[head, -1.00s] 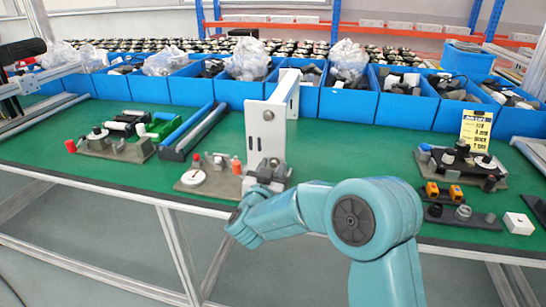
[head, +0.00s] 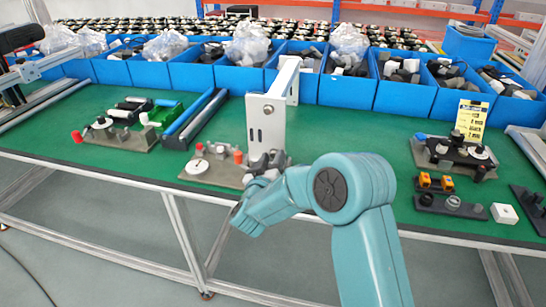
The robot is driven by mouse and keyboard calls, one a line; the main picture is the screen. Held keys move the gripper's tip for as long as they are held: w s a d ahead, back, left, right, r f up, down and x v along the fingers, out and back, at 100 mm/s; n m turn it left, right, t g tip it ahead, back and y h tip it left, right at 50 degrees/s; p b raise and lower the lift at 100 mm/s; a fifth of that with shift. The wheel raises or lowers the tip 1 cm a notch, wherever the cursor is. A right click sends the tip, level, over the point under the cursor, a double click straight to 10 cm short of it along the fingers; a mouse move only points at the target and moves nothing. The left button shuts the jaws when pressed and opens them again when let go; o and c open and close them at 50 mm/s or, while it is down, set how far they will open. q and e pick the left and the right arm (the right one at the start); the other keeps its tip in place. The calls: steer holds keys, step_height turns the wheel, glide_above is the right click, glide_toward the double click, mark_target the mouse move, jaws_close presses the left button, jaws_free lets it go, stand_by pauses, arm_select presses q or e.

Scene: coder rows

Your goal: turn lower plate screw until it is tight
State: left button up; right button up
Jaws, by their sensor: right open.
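A white upright plate (head: 262,122) stands on a grey base block (head: 222,170) near the front edge of the green table. My right gripper (head: 266,162) is open, dark grey, at the foot of the plate. I cannot tell whether it touches the plate, and part of the plate's foot is hidden behind it. The teal right arm comes in from the lower right. My left gripper is not in view.
The base also carries a white disc (head: 197,166) and a red-topped post. Blue bins (head: 345,92) line the back.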

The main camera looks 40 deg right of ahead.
jaws_close()
steer(key=m+b, duration=0.2)
steer(key=b, duration=0.1)
steer(key=m+b, duration=0.2)
steer(key=shift+f, duration=0.25)
jaws_free()
steer(key=shift+r, duration=0.3)
steer(key=shift+b+v, duration=0.3)
steer(key=shift+v, duration=2.2)
steer(key=shift+a+f, duration=0.1)
